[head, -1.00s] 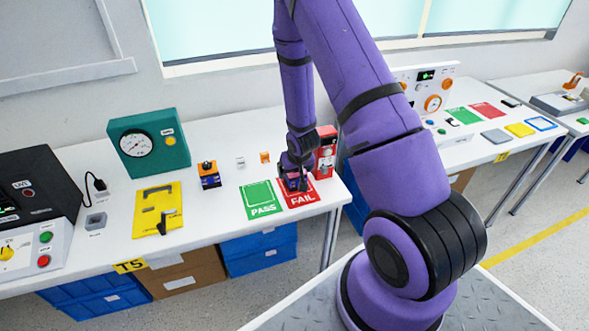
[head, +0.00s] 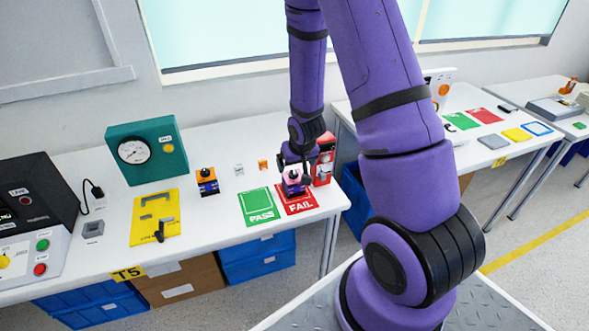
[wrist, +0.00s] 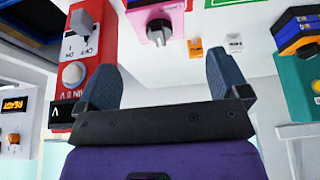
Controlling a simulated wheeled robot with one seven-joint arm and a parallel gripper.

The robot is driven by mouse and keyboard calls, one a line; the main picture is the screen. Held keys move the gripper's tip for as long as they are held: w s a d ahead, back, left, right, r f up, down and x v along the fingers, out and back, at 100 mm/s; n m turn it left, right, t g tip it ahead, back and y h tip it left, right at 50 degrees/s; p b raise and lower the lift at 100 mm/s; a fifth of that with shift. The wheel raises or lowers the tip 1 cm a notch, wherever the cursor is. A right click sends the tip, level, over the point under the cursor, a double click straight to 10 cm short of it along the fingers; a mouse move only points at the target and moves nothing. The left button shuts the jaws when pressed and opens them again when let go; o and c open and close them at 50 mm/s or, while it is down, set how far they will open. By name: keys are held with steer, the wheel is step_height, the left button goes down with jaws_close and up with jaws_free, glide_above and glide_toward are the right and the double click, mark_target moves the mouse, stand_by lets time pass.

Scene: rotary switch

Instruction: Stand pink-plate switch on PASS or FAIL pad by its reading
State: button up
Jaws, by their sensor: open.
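The pink-plate switch (head: 295,187) stands on the red FAIL pad (head: 301,208), toward its back edge in the head view. In the wrist view, the pink plate (wrist: 177,12) with its grey knob (wrist: 157,31) shows beyond my fingertips. The knob's reading is too small to tell. My gripper (head: 295,165) is open just above and behind the switch. In the wrist view, my gripper (wrist: 162,62) has wide-apart fingers with nothing between them. The green PASS pad (head: 259,206) lies left of FAIL and is empty.
A red box (head: 324,165) stands close behind the FAIL pad's right side. An orange-topped switch (head: 207,181), a small white block (head: 239,170) and an orange block (head: 263,164) stand left of my gripper. A teal gauge box (head: 147,151) and yellow plate (head: 156,218) are farther left.

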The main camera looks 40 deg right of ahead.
steer(key=s+a+r+n, duration=0.1)
steer(key=s+a+r, duration=0.2)
steer(key=r, duration=0.9)
steer(key=s+a+r, duration=0.3)
steer(key=r, duration=0.8)
steer(key=s+a+r+n, duration=0.1)
steer(key=s+a+r, duration=0.2)
steer(key=s+r, duration=0.3)
steer(key=s+a+r+n+t+y, duration=0.1)
steer(key=s+a+r, duration=0.2)
steer(key=s+r, duration=0.4)
steer(key=shift+s+r, duration=0.3)
steer(key=shift+s, duration=2.25)
